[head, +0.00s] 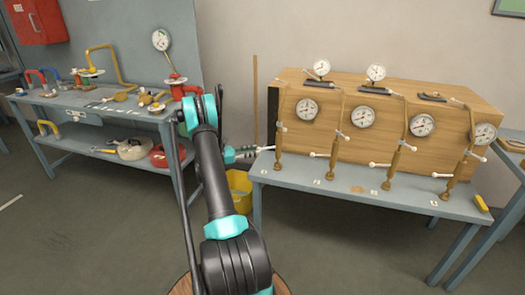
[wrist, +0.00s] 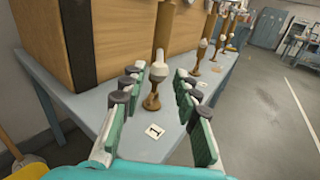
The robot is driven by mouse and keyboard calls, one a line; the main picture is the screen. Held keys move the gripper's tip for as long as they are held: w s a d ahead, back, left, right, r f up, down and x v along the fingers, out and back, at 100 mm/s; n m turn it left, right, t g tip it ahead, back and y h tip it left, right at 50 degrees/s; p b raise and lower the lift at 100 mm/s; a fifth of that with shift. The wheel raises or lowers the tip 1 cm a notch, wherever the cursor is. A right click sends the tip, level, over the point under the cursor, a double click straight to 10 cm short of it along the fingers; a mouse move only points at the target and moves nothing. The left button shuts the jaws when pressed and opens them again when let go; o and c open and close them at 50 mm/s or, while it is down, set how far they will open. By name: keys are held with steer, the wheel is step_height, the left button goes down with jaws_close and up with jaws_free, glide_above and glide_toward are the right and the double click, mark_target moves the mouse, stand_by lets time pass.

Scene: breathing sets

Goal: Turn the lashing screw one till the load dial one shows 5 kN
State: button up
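Lashing screw one (head: 279,140) is the leftmost of several upright brass-coloured screws on the grey bench; a white cross handle sticks out at its middle. In the wrist view the lashing screw (wrist: 152,100) shows a white knob and a brown foot, with a card marked 1 (wrist: 155,130) in front. Load dial one (head: 307,109) is a round white dial on the wooden crate beside it; its reading is too small to tell. My gripper (head: 245,152) is open left of the screw. In the wrist view my gripper (wrist: 157,82) has its fingers apart, with the screw seen between them; contact cannot be told.
The wooden crate (head: 390,95) stands behind the screws. More screws and dials stand to the right on the grey bench (head: 330,195). A yellow bucket (head: 239,190) is on the floor by the bench. A workbench with tools (head: 95,105) is at left.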

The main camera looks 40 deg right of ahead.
steer(key=shift+v, duration=2)
steer(key=s+a+r+m+t+y, duration=0.3)
steer(key=s+a+r+y, duration=0.15)
steer(key=a, duration=0.45)
steer(key=s+a+r+m+t+y, duration=0.25)
steer(key=a+r+t, duration=0.2)
steer(key=a, duration=0.35)
steer(key=s+a+f+m+t+y, duration=0.2)
steer(key=s+a+m+y, duration=0.5)
steer(key=s+a, duration=1.5)
steer(key=a+t+y, duration=0.1)
steer(key=a+y, duration=0.1)
steer(key=a, duration=0.1)
steer(key=shift+s+y, duration=0.15)
steer(key=shift+y, duration=0.25)
steer(key=shift+m, duration=0.25)
